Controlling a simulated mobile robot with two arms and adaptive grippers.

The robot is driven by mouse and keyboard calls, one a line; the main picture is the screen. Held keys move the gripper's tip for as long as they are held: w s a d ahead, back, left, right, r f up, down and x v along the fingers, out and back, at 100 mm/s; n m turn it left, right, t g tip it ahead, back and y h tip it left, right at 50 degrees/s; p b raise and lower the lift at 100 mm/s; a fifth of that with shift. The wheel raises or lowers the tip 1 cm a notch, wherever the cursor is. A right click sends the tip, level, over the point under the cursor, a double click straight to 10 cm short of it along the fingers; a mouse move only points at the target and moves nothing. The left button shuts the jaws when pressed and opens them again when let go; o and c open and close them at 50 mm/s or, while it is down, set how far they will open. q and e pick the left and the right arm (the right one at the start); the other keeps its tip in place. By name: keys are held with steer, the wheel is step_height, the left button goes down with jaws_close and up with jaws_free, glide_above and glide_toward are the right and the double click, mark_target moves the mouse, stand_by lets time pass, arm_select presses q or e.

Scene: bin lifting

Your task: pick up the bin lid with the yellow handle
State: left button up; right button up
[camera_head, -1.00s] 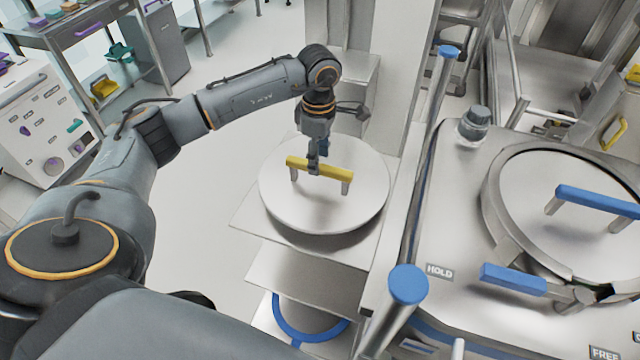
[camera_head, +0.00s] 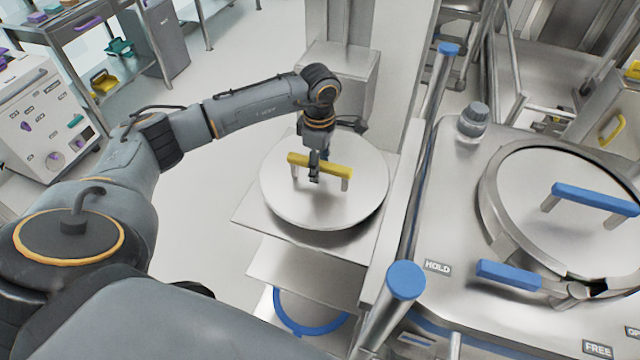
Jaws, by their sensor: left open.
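The round metal bin lid (camera_head: 290,205) lies on a square metal shelf in the middle of the head view. Its yellow handle (camera_head: 336,171) stands on two short posts above the lid. My left gripper (camera_head: 316,172) points down at the handle's middle. One dark finger shows on the near side of the yellow bar, and the other is mostly hidden behind it. The gripper is open, with its fingers around the bar; I cannot tell whether they touch it. My right gripper is not in view.
To the right, a metal machine carries a round hatch with a blue handle (camera_head: 596,199) and a second blue handle (camera_head: 509,274). A post with a blue cap (camera_head: 406,281) stands between shelf and machine. Below the lid is a lower shelf (camera_head: 305,272).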

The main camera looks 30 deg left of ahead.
arm_select(q)
steer(key=shift+f, duration=0.1)
stand_by(0.3)
jaws_close()
steer(key=shift+w+r, duration=0.15)
steer(key=shift+r, duration=0.05)
